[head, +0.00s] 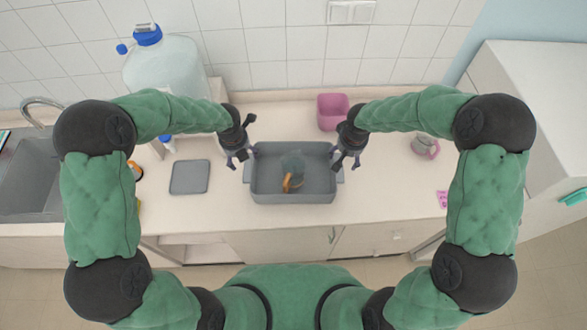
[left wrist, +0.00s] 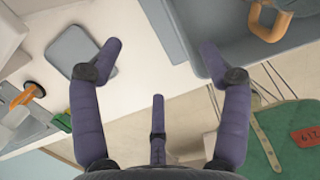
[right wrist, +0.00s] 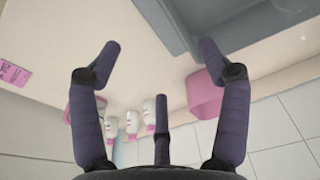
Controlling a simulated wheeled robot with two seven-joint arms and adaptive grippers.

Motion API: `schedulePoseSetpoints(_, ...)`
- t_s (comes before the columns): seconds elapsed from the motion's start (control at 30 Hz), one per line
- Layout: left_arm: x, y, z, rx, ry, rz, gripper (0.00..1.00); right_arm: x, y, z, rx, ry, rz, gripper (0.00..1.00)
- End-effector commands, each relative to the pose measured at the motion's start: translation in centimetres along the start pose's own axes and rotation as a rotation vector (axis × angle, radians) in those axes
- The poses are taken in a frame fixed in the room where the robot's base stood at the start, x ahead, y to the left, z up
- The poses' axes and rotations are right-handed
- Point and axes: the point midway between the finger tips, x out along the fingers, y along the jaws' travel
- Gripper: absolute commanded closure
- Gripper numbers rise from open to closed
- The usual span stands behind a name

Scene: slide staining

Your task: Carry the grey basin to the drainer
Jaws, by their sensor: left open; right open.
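The grey basin (head: 268,180) stands on the counter in the middle of the head view, with a clear jug with an orange handle (head: 292,184) inside. My left gripper (head: 239,161) is open at the basin's left end. In the left wrist view, one finger of it (left wrist: 160,52) is by the basin's wall (left wrist: 205,50). My right gripper (head: 346,161) is open at the right end; the basin shows at the top of the right wrist view (right wrist: 250,40). Contact cannot be told. A flat grey board (head: 189,177), possibly the drainer, lies left of the basin.
A sink (head: 32,180) with a tap is at the far left. A large water bottle (head: 165,68) stands at the back left. Counter in front of the basin is clear.

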Motion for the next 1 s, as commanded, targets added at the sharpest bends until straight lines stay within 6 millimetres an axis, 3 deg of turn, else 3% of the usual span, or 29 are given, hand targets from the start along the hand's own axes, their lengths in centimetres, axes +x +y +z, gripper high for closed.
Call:
schedulePoseSetpoints(0.37,1.2,0.0,-0.1,-0.006,0.003,-0.001,0.23,1.2,0.0,0.1,0.002,-0.002,-0.002,0.23)
schedulePoseSetpoints(0.8,8.1,-0.1,-0.1,-0.005,0.003,-0.002,0.23,8.2,-0.1,0.2,0.000,-0.004,-0.002,0.23)
schedulePoseSetpoints(1.0,10.2,0.0,-0.1,-0.006,0.002,-0.002,0.23,10.2,0.0,0.0,0.001,-0.001,-0.002,0.23)
